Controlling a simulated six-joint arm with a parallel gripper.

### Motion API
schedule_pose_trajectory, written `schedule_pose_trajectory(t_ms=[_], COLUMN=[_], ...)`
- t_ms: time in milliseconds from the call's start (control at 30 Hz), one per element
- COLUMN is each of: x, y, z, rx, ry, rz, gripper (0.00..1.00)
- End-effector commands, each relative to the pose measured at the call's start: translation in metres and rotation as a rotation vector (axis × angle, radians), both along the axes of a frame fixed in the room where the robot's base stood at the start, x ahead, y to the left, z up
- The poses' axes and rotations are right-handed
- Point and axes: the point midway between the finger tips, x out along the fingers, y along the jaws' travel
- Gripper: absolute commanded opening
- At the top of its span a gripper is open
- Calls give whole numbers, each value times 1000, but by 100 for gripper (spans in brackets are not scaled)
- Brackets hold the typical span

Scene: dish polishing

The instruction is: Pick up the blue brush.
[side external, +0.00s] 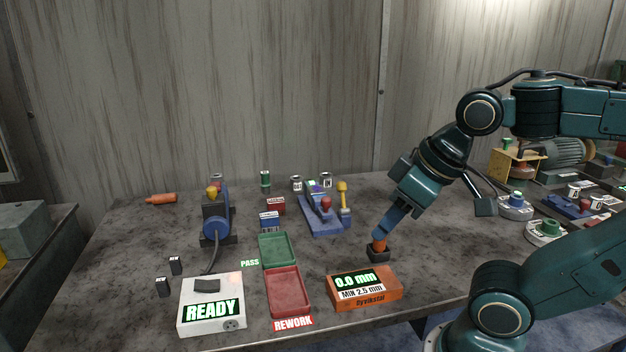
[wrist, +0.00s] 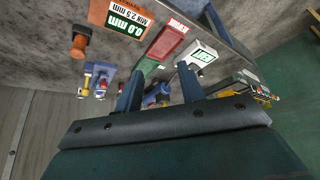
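My gripper (side external: 390,228) is low over the right of the bench, its fingertips overlapping an orange-handled piece (side external: 379,246) with a dark base in the side view. In the wrist view my gripper (wrist: 159,92) has its two fingers apart with nothing held, and the orange piece (wrist: 79,46) lies outside them to the left. No blue brush is clear to me. A small blue block (side external: 269,221) with a white label sits mid-bench beside a red one (side external: 276,205); I cannot tell whether it is the brush.
A blue stand (side external: 325,228) with a red knob and yellow-handled tool is behind. A blue grinder (side external: 217,225) stands left. Green tray (side external: 293,252), red tray (side external: 306,300), an orange gauge box (side external: 392,293) and a white READY box (side external: 240,283) line the front.

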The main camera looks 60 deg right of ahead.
Motion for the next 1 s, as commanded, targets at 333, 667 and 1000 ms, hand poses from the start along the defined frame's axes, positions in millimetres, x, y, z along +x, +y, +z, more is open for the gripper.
schedule_pose_trajectory(t_ms=[333,667,1000], x=[0,20,88], y=[0,1,-4], z=[0,12,41], rx=[0,-7,-27], ry=[0,15,54], rz=[0,35,156], gripper=[58,58,58])
